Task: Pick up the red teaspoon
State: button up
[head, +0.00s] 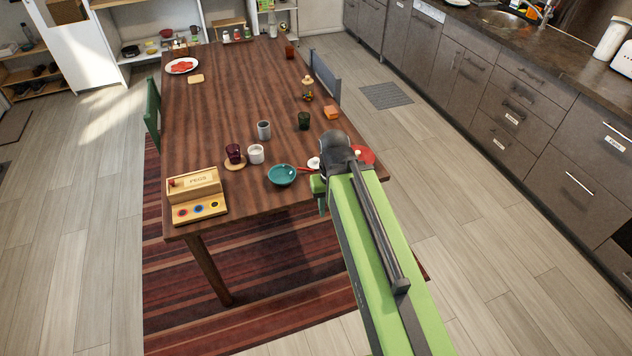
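A thin red piece (306,170), which looks like part of the red teaspoon, lies on the wooden table (230,110) between the teal bowl (282,175) and the end of my arm. The rest of it is too small or hidden to make out. My gripper (319,188) is over the near right part of the table, just right of and close to the red piece. Its fingertips are mostly hidden by my arm, so I cannot tell whether it is open or holds anything.
A small white item (314,162) and a red round item (366,155) are close to my gripper. A white cup (256,154), a dark red glass (234,153) and a wooden box (195,185) stand to the left.

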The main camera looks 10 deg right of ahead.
aim_at(286, 167)
jog(key=u, duration=0.35)
jog(key=i, duration=0.8)
jog(key=u, duration=1.3)
jog(key=k, duration=0.7)
jog(key=u, duration=0.25)
jog(key=i, duration=1.05)
jog(key=u, duration=0.05)
